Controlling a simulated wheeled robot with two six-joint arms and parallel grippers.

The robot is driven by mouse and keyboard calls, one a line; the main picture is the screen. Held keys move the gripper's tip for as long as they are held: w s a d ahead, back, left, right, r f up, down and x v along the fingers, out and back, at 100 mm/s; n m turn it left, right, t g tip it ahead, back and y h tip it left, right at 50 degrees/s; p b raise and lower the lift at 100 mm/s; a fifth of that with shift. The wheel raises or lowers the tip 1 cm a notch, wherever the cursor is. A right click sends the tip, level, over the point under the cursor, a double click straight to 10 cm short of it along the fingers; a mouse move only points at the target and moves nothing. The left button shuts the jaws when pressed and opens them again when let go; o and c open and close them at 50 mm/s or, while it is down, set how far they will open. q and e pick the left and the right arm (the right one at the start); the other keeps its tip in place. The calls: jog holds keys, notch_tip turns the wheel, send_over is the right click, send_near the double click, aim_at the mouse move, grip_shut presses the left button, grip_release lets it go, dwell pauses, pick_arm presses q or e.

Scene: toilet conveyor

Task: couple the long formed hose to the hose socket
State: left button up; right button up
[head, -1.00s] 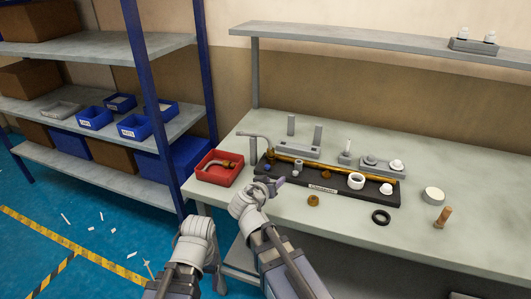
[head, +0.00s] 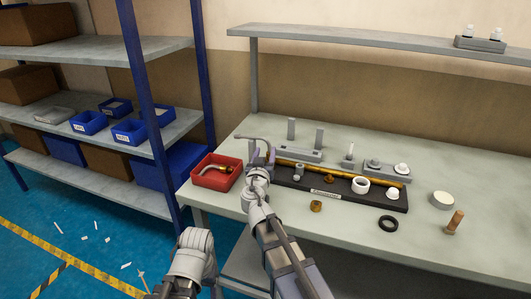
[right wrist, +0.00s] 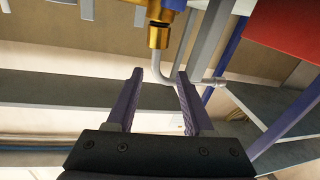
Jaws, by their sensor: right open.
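The grey formed hose (head: 247,138) shows at the left end of the black tray (head: 375,202), beside my right gripper (head: 262,152). In the right wrist view, the bent grey hose (right wrist: 160,68) runs down from a brass fitting (right wrist: 158,36), then turns right to a free-looking end. That fitting looks like the hose socket, at the left end of the long brass pipe (head: 315,170). My right gripper is open, its fingertips pointing at the hose bend; whether the hose lies between or beyond them I cannot tell. My left arm's wrist shows at lower left; its gripper is not visible.
A red bin (head: 205,184) with a brass-ended curved piece stands left of the tray. A brass nut (head: 316,206), a black ring (head: 388,223) and a wooden-coloured peg (head: 454,222) lie on the bench. Grey posts (head: 291,128) stand behind the tray. The front right bench is mostly clear.

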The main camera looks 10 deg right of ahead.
aim_at(269, 146)
jog(key=shift+d+x, duration=0.15)
jog(key=shift+x, duration=1.15)
jog(key=shift+d+x, duration=0.15)
jog(key=shift+x, duration=1.15)
jog(key=shift+s, duration=0.15)
grip_shut()
